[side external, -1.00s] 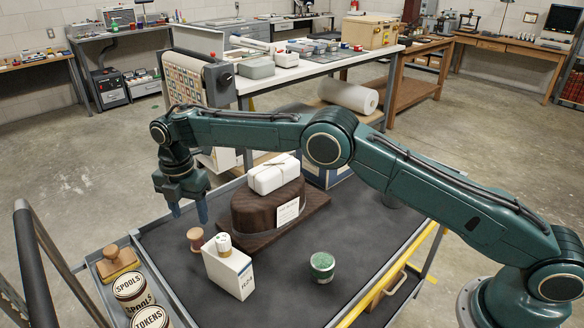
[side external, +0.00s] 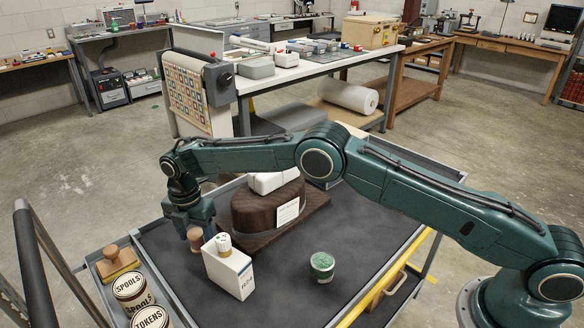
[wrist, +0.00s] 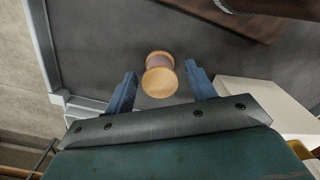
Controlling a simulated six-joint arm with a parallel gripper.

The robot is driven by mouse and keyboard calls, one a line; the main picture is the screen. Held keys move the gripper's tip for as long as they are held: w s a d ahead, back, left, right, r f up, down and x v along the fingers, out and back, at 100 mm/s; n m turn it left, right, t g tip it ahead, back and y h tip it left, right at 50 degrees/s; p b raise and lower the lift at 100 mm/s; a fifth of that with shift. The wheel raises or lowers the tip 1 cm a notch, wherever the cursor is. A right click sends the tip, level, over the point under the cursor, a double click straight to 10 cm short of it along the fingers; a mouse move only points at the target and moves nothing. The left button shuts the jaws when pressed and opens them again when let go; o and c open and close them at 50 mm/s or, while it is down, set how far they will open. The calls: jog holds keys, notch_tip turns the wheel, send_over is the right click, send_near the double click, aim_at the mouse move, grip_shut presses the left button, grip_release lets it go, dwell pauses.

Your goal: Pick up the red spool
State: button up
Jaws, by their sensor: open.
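The red spool (side external: 195,239) stands upright on the dark cart top, a dull red winding between pale wooden ends. It also shows in the wrist view (wrist: 159,75). My gripper (side external: 194,228) is low over it, with its blue fingers pointing down. In the wrist view my gripper (wrist: 161,74) is open, with one finger on each side of the spool. A gap shows between the spool and each finger. In the side view the gripper hides the spool's upper part.
A white box (side external: 228,270) with a small pale cylinder (side external: 224,245) on top stands close on the right. A brown hat-shaped block (side external: 255,214) is behind it. A side tray holds a wooden stamp (side external: 118,263) and labelled tins (side external: 131,287).

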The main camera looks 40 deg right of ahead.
jog(key=shift+f, duration=0.6)
jog(key=c, duration=0.9)
